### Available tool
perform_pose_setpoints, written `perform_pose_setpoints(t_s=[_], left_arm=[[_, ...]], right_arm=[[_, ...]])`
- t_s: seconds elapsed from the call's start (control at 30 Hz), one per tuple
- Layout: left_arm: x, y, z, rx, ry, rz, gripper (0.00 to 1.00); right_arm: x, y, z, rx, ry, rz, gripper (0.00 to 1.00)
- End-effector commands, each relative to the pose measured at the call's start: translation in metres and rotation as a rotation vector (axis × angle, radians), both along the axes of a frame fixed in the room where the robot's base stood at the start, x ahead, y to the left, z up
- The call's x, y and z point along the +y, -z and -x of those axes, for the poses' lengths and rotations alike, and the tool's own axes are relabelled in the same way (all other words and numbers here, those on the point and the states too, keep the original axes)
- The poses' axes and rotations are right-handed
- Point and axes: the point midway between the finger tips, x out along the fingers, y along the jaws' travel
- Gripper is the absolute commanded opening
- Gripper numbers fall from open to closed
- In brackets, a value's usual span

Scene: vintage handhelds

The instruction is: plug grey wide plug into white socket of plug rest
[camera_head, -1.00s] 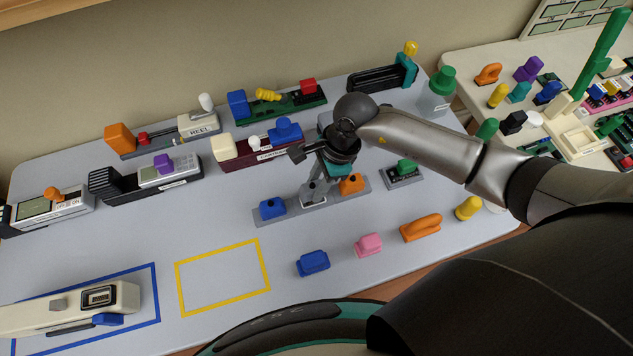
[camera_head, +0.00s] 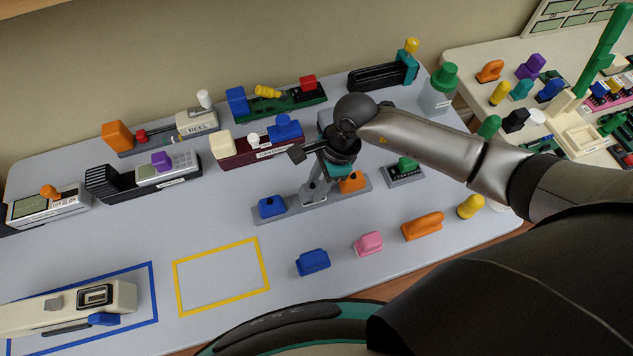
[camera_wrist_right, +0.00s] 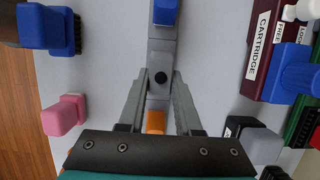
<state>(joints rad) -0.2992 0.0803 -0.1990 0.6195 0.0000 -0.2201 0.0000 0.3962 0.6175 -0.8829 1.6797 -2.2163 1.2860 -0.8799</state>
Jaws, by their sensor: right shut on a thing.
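The plug rest (camera_head: 291,207) is a long grey bar on the table, with a blue plug (camera_head: 272,205) at its left end and an orange plug (camera_head: 352,182) towards its right end. My right gripper (camera_head: 314,188) points down at the middle of the bar. It is shut on the grey wide plug, which shows between the fingers (camera_wrist_right: 160,88) in the wrist view as a grey block (camera_wrist_right: 160,60) with a dark round top.
A blue plug (camera_head: 313,262), a pink plug (camera_head: 368,243), an orange plug (camera_head: 422,226) and a yellow plug (camera_head: 470,206) stand in front of the bar. A maroon cartridge device (camera_head: 250,154) is behind it. The yellow-outlined area (camera_head: 265,265) is empty.

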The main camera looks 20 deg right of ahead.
Motion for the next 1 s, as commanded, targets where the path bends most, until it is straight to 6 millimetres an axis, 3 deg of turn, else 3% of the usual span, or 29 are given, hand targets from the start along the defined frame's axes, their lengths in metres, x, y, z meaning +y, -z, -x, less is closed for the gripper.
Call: perform_pose_setpoints(t_s=[0.5, 0.53, 0.8, 1.0], left_arm=[[0.000, 0.013, 0.000, 0.000, 0.000, 0.001, 1.00], [0.000, 0.012, 0.000, 0.000, 0.001, 0.001, 1.00], [-0.001, 0.011, 0.000, 0.000, 0.001, 0.001, 1.00], [-0.001, 0.011, 0.000, 0.000, 0.001, 0.001, 1.00]], right_arm=[[0.000, 0.014, 0.000, 0.000, 0.000, 0.001, 0.00], [0.000, 0.013, 0.000, 0.000, 0.000, 0.001, 0.36], [0.000, 0.012, 0.000, 0.000, 0.000, 0.001, 0.66], [0.000, 0.013, 0.000, 0.001, 0.000, 0.001, 0.68]])
